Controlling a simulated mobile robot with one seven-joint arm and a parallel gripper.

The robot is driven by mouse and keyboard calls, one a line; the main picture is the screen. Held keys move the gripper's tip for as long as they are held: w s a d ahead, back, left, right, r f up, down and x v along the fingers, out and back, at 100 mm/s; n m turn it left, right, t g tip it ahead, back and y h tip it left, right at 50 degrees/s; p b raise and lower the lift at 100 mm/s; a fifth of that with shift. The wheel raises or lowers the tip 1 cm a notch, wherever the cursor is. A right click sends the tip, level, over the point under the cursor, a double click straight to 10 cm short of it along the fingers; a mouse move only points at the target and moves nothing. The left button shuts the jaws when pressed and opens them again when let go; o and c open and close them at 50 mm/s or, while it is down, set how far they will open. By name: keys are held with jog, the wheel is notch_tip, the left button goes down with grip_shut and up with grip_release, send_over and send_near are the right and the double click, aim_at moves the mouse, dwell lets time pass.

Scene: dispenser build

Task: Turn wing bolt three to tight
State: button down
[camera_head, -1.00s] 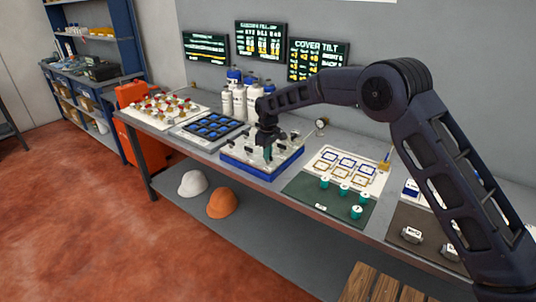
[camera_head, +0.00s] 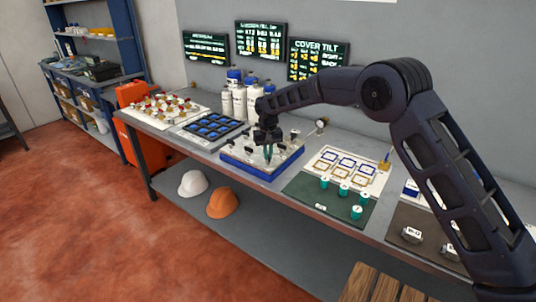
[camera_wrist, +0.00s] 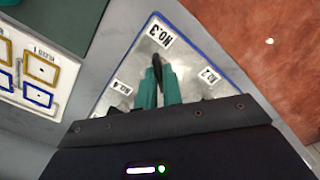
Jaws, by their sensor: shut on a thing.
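A pale plate on a blue base (camera_head: 236,165) stands on the bench, with several dark wing bolts standing up from it. My gripper (camera_head: 268,155) reaches down from above to the front part of this plate. In the wrist view, my gripper (camera_wrist: 158,76) has its two teal fingers shut on a dark wing bolt (camera_wrist: 156,62), beside the label NO.3 (camera_wrist: 160,38). The labels NO.4 (camera_wrist: 121,88) and NO.2 (camera_wrist: 209,76) show at either side. The lower part of the held bolt is hidden by the fingers.
A blue-welled tray (camera_head: 212,126) lies left of the plate, and white bottles (camera_head: 239,104) stand behind it. A green mat (camera_head: 300,190) with several teal cylinders lies to the right. A small round gauge (camera_head: 320,123) stands behind the plate. Wall screens hang above.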

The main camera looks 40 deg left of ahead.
jog(key=m, duration=0.4)
jog(key=shift+m, duration=0.3)
jog(key=m, duration=0.4)
jog(key=shift+m, duration=0.3)
jog(key=c, duration=1.5)
grip_release()
jog(key=shift+c, duration=0.2)
notch_tip(320, 180, up, 11)
jog(key=shift+f, duration=0.15)
